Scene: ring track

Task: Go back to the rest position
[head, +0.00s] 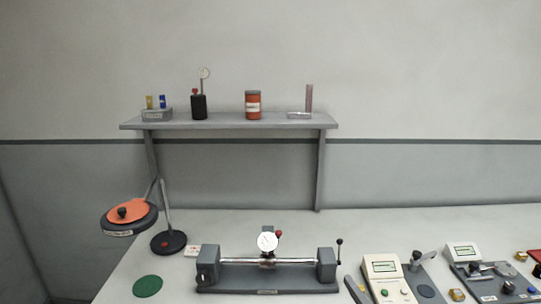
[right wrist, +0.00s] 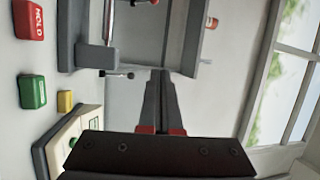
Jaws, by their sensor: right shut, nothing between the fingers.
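My right gripper (right wrist: 161,74) shows in the right wrist view, its two dark fingers with red pads at their base pressed together and nothing between them. It points across the bench, with clear space around its tips. In the head view I cannot make out the right gripper for certain. My left gripper is in neither view. The pale bench (head: 230,226) fills the lower head view, and a grey bench-centre fixture with a dial gauge (head: 267,241) stands on it.
A wall shelf (head: 225,123) carries small items. An orange-topped round lamp-like device (head: 127,213) and a green disc (head: 147,286) are at left. Instruments (head: 386,280) crowd the right. The wrist view shows red (right wrist: 28,18), green (right wrist: 32,91) and yellow (right wrist: 65,101) blocks.

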